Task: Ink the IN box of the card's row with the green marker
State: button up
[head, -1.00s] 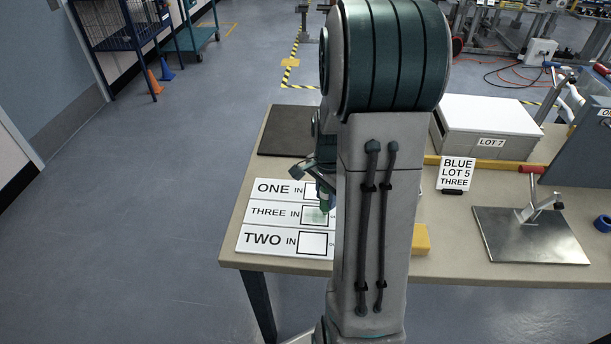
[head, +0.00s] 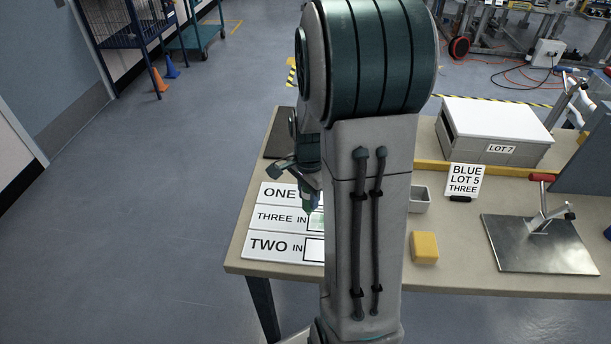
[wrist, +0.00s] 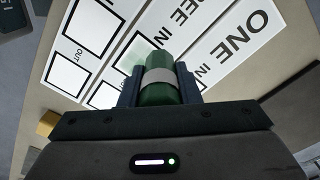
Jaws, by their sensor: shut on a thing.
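My gripper (wrist: 158,92) is shut on a green marker (wrist: 157,80) with a grey band. The marker's tip is hidden in the wrist view. In the head view the marker (head: 308,200) is over the white row strips, near the ONE and THREE rows; I cannot tell if it touches. The card (head: 464,181) reads BLUE, LOT 5, THREE. The THREE strip (head: 265,217) lies between ONE (head: 276,192) and TWO (head: 262,257). Its IN box (head: 317,222) shows a green tint and is partly hidden by my arm. The tint also shows in the wrist view (wrist: 146,44).
A grey LOT 7 box (head: 487,150) stands at the back right. A yellow block (head: 425,247), a small grey tray (head: 419,201) and a metal plate with a red-handled clamp (head: 540,247) are on the table (head: 450,275). A dark mat (head: 278,146) lies behind the strips.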

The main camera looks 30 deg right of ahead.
jog(key=shift+s+r+p, duration=0.15)
jog(key=shift+r+p, duration=0.15)
jog(key=shift+r, duration=0.55)
jog(key=shift+r+p, duration=1.9)
jog(key=shift+r, duration=0.55)
jog(key=shift+f, duration=0.1)
